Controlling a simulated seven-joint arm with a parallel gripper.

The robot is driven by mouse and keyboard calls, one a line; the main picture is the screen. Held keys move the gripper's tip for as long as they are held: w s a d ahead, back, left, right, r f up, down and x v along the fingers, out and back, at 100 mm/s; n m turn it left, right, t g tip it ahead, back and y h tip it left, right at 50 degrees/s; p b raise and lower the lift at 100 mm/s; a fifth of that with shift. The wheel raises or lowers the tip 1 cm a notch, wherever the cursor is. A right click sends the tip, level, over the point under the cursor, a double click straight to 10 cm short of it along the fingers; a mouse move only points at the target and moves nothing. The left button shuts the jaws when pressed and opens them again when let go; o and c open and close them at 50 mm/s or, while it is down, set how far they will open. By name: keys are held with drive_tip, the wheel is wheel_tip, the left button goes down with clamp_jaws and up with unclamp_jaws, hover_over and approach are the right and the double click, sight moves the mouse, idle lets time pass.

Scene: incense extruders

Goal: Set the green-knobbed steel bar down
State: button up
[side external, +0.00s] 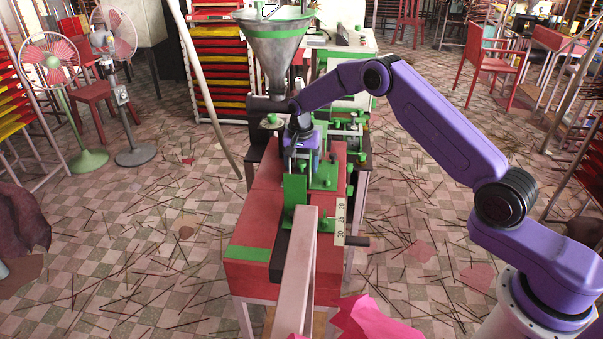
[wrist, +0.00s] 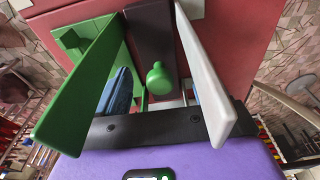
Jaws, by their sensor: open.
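My gripper (side external: 302,160) is low over the red bench, at the green and steel parts of the extruder. In the wrist view my gripper (wrist: 155,97) is open, with its two bluish fingers apart. A round green knob (wrist: 159,78) shows between them, and a small piece of pale metal (wrist: 168,103) shows just below it. I take these as the green-knobbed steel bar; most of the bar is hidden, and I cannot tell whether either finger touches it. In the side view the bar is not clearly distinguishable among the green parts.
A green plate (wrist: 80,85) and a pale plate (wrist: 207,75) flank the fingers in the wrist view. A pale beam (side external: 298,275) and a ruler (side external: 340,221) are on the red bench (side external: 247,225). A funnel (side external: 276,50) stands behind. Sticks litter the tiled floor.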

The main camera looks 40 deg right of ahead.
sight(301, 161)
drive_tip(key=shift+f, duration=0.1)
drive_tip(key=shift+c, duration=0.3)
clamp_jaws()
drive_tip(key=shift+w, duration=0.1)
wheel_tip(301, 161, up, 17)
drive_tip(key=s+d+f+n, duration=0.1)
drive_tip(key=s+f+n, duration=0.3)
drive_tip(key=s, duration=0.9)
drive_tip(key=s+d+f+n+y, duration=0.1)
drive_tip(key=s+f+n, duration=0.4)
drive_tip(key=s, duration=0.9)
drive_tip(key=shift+f, duration=0.55)
drive_tip(key=shift+r, duration=0.15)
